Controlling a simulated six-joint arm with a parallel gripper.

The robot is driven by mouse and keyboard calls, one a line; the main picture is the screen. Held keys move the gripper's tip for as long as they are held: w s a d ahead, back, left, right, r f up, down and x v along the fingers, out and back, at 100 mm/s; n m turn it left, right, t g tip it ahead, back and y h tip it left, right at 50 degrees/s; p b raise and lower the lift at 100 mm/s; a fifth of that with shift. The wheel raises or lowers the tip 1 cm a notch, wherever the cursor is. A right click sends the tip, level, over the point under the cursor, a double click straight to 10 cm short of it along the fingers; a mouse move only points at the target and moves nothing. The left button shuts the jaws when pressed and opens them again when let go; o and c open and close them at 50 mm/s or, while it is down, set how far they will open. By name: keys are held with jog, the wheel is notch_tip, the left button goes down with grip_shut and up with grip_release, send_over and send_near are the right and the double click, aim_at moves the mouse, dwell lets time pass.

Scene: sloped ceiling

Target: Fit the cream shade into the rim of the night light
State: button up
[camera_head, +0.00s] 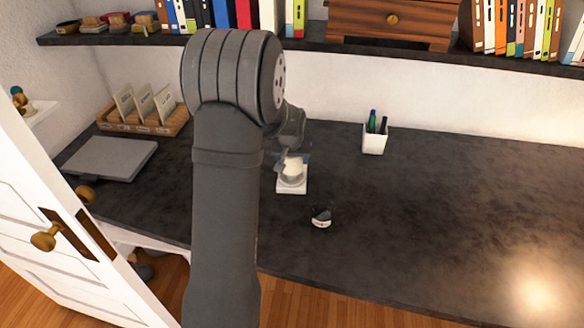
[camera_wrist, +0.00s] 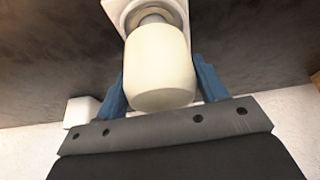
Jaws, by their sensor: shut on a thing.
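The cream shade (camera_wrist: 160,68) is between the blue fingers of my gripper (camera_wrist: 160,90) in the wrist view, and my gripper is shut on it. In the head view the shade (camera_head: 292,166) shows small and pale below my gripper (camera_head: 291,158), partly hidden by it. The night light (camera_head: 292,187) has a white square base on the dark desk. Its grey round rim (camera_wrist: 152,16) shows just beyond the far end of the shade in the wrist view. The shade is over or at the rim; I cannot tell whether it is seated in it.
A small black and white object (camera_head: 321,217) lies near the desk's front edge. A white pen cup (camera_head: 375,140) stands behind to the right. A card rack (camera_head: 143,118) and a grey flat slab (camera_head: 111,158) are at the left. The desk's right side is clear.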

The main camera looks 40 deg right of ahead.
aim_at(292, 168)
jog(key=shift+f, duration=2)
jog(key=shift+f, duration=0.15)
jog(key=o, duration=1)
jog(key=v, duration=1.2)
jog(key=shift+w+d, duration=0.1)
